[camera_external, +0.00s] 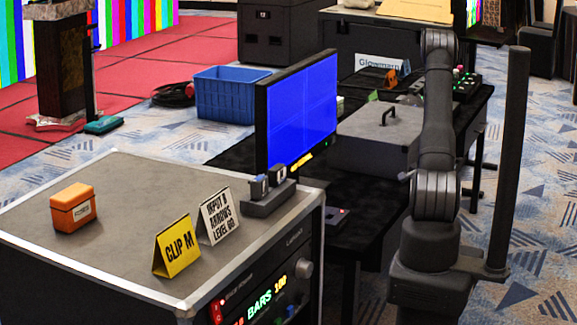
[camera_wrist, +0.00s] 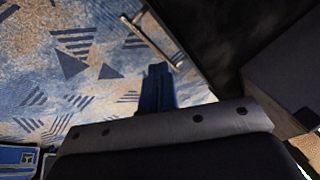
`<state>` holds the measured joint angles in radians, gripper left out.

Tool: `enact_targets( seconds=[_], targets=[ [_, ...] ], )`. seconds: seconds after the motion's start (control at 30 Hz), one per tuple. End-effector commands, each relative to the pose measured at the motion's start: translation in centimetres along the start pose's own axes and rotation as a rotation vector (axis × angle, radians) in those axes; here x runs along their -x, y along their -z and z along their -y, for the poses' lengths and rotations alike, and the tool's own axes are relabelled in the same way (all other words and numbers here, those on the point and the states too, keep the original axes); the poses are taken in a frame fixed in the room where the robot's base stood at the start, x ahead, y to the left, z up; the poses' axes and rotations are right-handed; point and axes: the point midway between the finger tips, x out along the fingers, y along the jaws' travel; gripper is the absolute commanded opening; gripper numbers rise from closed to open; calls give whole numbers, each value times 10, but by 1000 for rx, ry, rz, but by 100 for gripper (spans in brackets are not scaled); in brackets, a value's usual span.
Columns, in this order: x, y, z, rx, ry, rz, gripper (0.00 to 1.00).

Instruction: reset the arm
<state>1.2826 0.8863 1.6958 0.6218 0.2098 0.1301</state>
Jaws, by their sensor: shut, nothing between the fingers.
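My arm (camera_external: 437,140) stands upright at the right in the external view, its dark links raised above the base beside the black table. I cannot make out my gripper in that view. In the wrist view my gripper (camera_wrist: 157,72) shows as dark fingers pressed together, shut with nothing between them. Beyond it is patterned blue and beige carpet (camera_wrist: 60,60), and it touches nothing that I can see.
A grey case (camera_external: 375,140) and a blue-screen monitor (camera_external: 297,105) stand left of my arm. A rack case (camera_external: 125,190) in front bears an orange box (camera_external: 73,208), a yellow card (camera_external: 177,246) and a white card (camera_external: 218,216). A blue crate (camera_external: 228,98) sits behind.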

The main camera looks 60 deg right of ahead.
Motion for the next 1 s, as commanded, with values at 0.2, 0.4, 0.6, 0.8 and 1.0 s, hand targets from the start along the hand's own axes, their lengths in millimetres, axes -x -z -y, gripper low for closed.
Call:
enact_targets(
  seconds=[0.2,0.4,0.6,0.8,1.0],
  targets=[
    [-5,20,19,234,6,-130,0],
    [-7,35,43,444,26,-245,0],
    [-6,45,75,653,63,-362,0],
    [-3,48,109,847,111,-470,0],
    [0,46,133,973,151,-540,0]
  ],
)
